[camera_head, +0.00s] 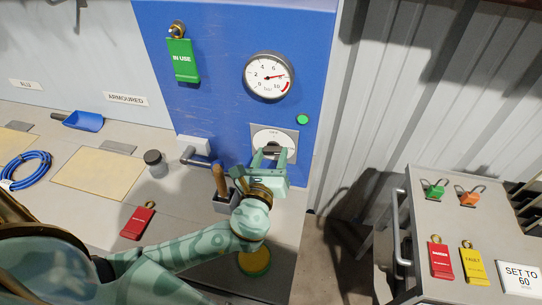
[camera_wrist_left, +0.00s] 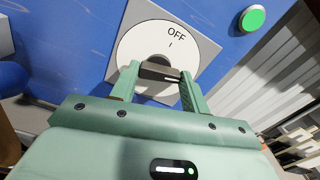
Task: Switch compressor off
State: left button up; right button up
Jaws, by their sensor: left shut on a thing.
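The compressor switch has a round white dial (camera_wrist_left: 136,48) on a grey square plate (camera_wrist_left: 200,47), fixed to the blue panel. Its dark knob (camera_wrist_left: 158,71) lies nearly crosswise in the left wrist view, below the word OFF and its short mark. My left gripper (camera_head: 270,152) reaches up to the switch from below in the head view. It is shut on the knob, with one finger at each side (camera_wrist_left: 158,80). In the head view, the gripper hides the knob and the lower dial. My right gripper is not in view.
A pressure gauge (camera_head: 269,76) and a green lamp (camera_head: 302,119) are above the switch. A green IN USE tag (camera_head: 183,60) hangs at upper left. A wooden-handled tool (camera_head: 220,181) stands close left of my gripper. A red tag (camera_head: 138,222) lies on the bench. A cart (camera_head: 418,190) with tags stands right.

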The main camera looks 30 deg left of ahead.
pick_arm(q)
jog(key=n, duration=0.2)
jog(key=shift+n, duration=0.4)
jog(key=n+b, duration=0.1)
jog(key=n, duration=0.2)
jog(key=shift+n, duration=0.3)
jog(key=n+b, duration=0.1)
jog(key=n, duration=0.3)
jog(key=shift+a+n+b, duration=0.1)
jog(key=shift+n+b, duration=0.2)
jog(key=shift+b, duration=0.1)
jog(key=shift+r+n+b, duration=0.1)
jog(key=shift+n+b, duration=0.4)
jog(key=shift+n, duration=1.4)
jog(key=o, duration=1)
jog(key=shift+a, duration=0.1)
